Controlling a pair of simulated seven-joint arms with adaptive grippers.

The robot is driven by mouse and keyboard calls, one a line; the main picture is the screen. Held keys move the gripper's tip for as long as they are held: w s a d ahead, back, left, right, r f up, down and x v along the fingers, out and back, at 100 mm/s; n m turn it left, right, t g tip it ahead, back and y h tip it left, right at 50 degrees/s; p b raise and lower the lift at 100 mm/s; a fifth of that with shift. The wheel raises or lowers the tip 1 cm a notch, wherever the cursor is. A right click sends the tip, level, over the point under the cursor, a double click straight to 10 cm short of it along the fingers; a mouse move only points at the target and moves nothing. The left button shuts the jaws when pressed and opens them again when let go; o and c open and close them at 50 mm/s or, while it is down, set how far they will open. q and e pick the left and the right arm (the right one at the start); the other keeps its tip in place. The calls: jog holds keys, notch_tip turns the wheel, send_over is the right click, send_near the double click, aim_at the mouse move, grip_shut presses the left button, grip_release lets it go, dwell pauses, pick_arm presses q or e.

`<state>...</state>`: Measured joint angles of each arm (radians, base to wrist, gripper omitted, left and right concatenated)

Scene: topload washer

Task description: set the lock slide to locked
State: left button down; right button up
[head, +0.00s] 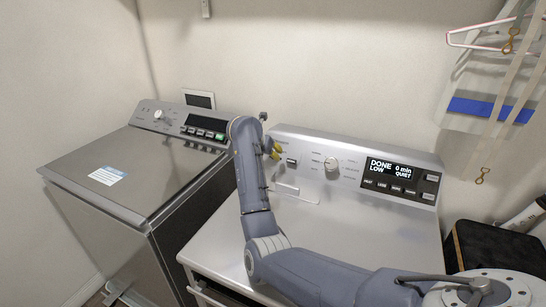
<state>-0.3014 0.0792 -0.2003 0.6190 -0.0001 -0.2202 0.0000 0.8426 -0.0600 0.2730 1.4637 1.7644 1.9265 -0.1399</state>
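The silver control panel (345,150) of the right-hand machine holds a round dial (331,164) and a lit display (391,169) reading DONE, 0 min, LOW, QUIET. A small pale switch (291,161) sits on the panel left of the dial. It may be the lock slide, but its label and position are too small to read. My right arm comes in from the lower right and bends up to the panel's left end. My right gripper (276,151), with yellowish fingertips, is close to the panel just left of that switch. Contact and finger gap are unclear. My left gripper is out of view.
A second machine (104,179) with a flat lid and its own panel stands at left. Hangers (490,38) and a blue-striped board (490,108) hang at right. A dark box (490,247) is at lower right. The right-hand machine's white top (370,225) is partly covered by my arm.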

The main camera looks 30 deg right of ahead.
jog(key=shift+x, duration=2.5)
jog(key=shift+c, duration=0.3)
grip_shut()
jog(key=shift+r, duration=0.1)
